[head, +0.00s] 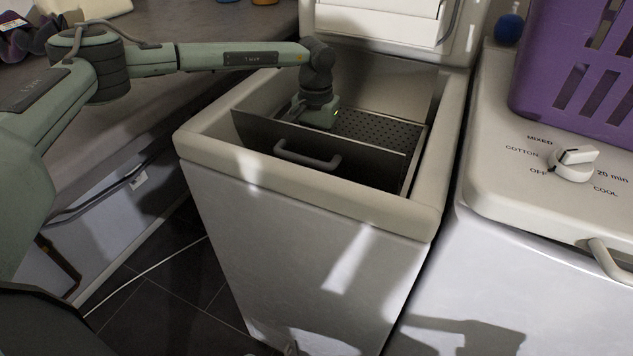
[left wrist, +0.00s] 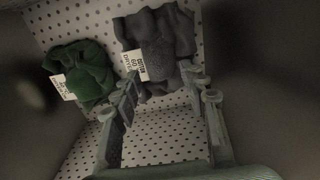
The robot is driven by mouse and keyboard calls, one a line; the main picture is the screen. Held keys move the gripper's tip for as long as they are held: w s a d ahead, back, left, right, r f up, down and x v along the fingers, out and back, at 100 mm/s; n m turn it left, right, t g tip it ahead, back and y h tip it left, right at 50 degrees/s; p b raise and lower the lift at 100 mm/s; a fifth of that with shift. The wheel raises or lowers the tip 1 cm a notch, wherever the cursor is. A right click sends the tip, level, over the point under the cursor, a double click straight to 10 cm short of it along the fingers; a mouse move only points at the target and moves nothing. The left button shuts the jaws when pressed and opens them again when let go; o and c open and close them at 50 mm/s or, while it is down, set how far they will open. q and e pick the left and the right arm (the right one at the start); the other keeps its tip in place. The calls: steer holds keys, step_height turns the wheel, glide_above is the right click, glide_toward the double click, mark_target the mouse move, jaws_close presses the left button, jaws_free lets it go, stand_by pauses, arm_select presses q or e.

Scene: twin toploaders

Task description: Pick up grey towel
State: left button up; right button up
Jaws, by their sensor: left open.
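In the left wrist view the grey towel (left wrist: 162,45) lies crumpled on a perforated metal floor, with a white printed tag on its left side. My left gripper (left wrist: 165,85) is open, its two fingers pointing at the towel's lower edge, and nothing is clearly held between them. In the head view my left arm reaches over the open toploader (head: 320,205), and its wrist goes down inside the drum (head: 380,130). The fingertips and the towel are hidden there behind the wrist and the drum's front wall. My right gripper is not in view.
A green cloth (left wrist: 84,72) with a white tag lies left of the grey towel. The drum's walls and a front handle (head: 307,156) surround my wrist closely. The raised lid (head: 385,20) stands behind. A purple basket (head: 580,70) sits on the right machine (head: 500,190).

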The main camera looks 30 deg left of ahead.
arm_select(q)
steer(key=shift+f, duration=0.45)
jaws_close()
steer(key=shift+r, duration=0.1)
